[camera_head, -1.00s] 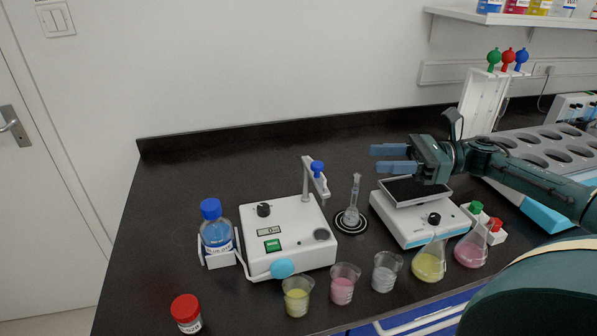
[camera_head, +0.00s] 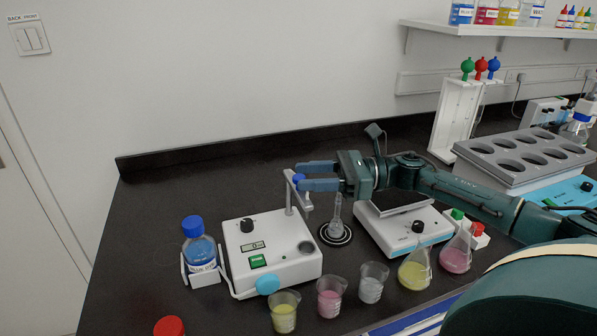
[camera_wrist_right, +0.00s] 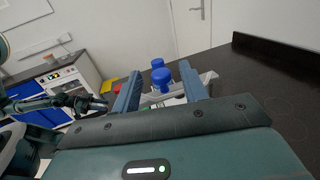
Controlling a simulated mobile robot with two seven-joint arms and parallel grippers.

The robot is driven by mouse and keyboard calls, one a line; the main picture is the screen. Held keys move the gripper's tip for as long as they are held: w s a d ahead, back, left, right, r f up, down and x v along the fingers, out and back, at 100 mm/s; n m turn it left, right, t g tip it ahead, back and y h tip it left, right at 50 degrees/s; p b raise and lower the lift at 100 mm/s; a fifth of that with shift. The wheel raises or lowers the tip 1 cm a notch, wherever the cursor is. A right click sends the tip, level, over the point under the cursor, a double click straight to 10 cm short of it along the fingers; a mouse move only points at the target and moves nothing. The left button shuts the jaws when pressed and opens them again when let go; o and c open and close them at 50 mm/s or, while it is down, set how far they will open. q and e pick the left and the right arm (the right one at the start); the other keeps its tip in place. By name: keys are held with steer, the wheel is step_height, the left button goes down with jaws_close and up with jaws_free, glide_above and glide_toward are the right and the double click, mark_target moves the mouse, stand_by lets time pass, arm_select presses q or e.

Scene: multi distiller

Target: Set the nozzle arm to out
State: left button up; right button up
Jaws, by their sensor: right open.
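The white distiller (camera_head: 270,262) stands on the black bench, with a grey post at its back right. The right gripper is open, coming in from the right.
A blue-capped bottle (camera_head: 199,250) stands left of the distiller. Beakers (camera_head: 330,300) stand in front, and conical flasks (camera_head: 415,270) and a scale (camera_head: 403,230) to the right. The bench behind the distiller is clear.

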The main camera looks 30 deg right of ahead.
steer(key=shift+x, duration=1.3)
steer(key=shift+c, duration=0.3)
jaws_close()
